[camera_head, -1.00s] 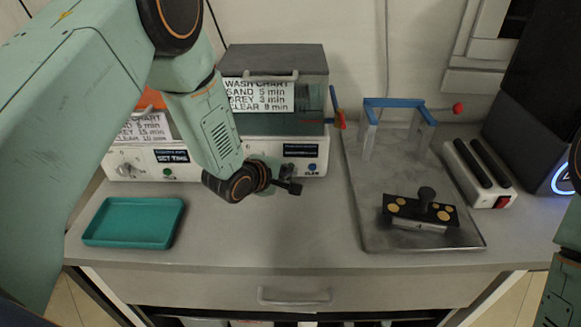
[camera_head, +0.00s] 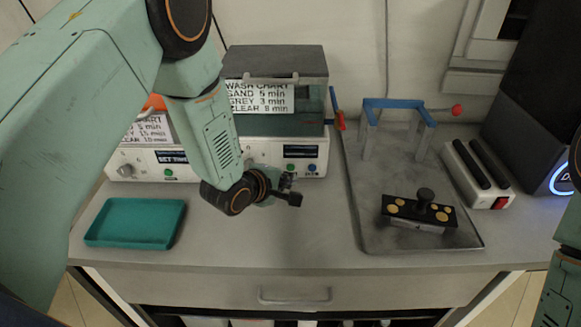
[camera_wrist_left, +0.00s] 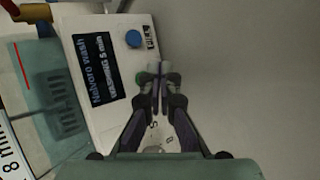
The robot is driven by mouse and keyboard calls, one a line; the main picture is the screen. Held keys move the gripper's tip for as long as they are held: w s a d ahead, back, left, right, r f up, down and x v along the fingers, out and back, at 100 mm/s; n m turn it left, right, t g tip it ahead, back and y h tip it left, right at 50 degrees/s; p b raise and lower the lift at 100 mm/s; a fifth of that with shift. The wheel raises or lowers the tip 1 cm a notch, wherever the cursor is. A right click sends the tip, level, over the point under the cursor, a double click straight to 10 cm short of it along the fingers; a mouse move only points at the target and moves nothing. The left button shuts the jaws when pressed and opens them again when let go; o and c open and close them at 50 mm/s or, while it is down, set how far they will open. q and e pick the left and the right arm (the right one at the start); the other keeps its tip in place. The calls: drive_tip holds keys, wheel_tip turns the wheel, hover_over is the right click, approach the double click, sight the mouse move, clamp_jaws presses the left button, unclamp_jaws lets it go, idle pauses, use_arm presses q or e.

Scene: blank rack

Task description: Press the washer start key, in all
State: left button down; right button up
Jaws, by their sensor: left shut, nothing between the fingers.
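The washer (camera_head: 262,150) is the right-hand white unit at the back, with a wash chart (camera_head: 258,97) on its front. Its panel has a lit display (camera_head: 300,152), a green key (camera_head: 290,168) and a blue key (camera_head: 312,168). In the left wrist view the display (camera_wrist_left: 97,69) appears to read "WASHING 5 min". The blue key (camera_wrist_left: 133,38) is clear there; the green key (camera_wrist_left: 140,77) is mostly hidden behind a fingertip. My left gripper (camera_head: 293,194) is shut and empty, just in front of the panel; it also shows in the wrist view (camera_wrist_left: 157,75). My right gripper is out of view.
A second white unit (camera_head: 125,170) stands left of the washer. A teal tray (camera_head: 135,224) lies at front left. A grey board (camera_head: 375,225) at right bears a blue-topped frame (camera_head: 398,104) and a black knobbed plate (camera_head: 420,212). The front middle of the bench is bare.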

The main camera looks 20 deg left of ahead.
use_arm(q)
drive_tip(key=shift+s+d+p, duration=0.3)
drive_tip(key=shift+s+p, duration=0.05)
drive_tip(key=shift+s, duration=0.7)
drive_tip(key=shift+s+d+p, duration=0.25)
drive_tip(key=shift+s+p, duration=0.1)
drive_tip(key=shift+s, duration=0.65)
